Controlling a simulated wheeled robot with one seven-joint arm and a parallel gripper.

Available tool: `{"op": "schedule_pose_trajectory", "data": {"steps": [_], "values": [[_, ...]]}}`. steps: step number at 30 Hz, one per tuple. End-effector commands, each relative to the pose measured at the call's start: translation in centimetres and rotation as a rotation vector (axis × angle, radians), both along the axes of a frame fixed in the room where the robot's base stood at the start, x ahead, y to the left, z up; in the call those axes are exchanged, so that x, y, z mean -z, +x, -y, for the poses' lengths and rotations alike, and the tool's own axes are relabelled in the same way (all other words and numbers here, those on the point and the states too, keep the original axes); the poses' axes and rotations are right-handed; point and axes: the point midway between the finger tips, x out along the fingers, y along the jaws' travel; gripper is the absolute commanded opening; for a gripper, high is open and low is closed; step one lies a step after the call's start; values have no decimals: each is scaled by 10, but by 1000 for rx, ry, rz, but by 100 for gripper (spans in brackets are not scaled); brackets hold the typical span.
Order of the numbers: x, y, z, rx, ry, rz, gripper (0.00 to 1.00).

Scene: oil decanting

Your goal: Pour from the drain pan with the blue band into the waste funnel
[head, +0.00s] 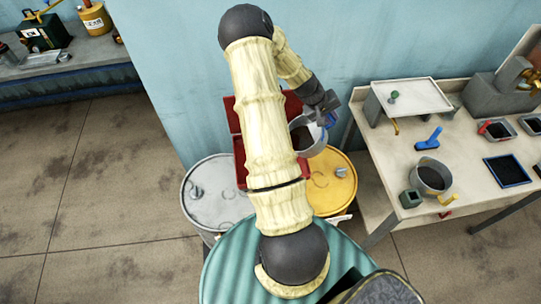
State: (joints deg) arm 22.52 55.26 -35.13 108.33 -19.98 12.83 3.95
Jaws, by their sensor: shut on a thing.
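My gripper (327,104) is shut on the drain pan with the blue band (322,139), a grey round pan with dark liquid inside. A bit of blue shows at its right side, close to the jaws. The pan is held in the air near the wall, over the area of the red box-like object (240,172) and the yellow drum (335,190). It looks roughly level, and no stream shows. My arm hides much of the red object. I cannot make out the waste funnel for sure; the red object may be it.
A grey drum (212,205) stands left of the yellow one. The right bench (390,150) holds another round pan with dark liquid (432,177), a green-grey cup (410,198), a blue tool (429,140), a black tray (507,170) and small pans. Open floor lies left.

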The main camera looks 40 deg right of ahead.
Motion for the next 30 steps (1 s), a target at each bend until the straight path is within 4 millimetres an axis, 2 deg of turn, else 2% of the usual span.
{"op": "schedule_pose_trajectory", "data": {"steps": [30], "values": [[0, 7, -12, 0, -65, -32, 0]]}}
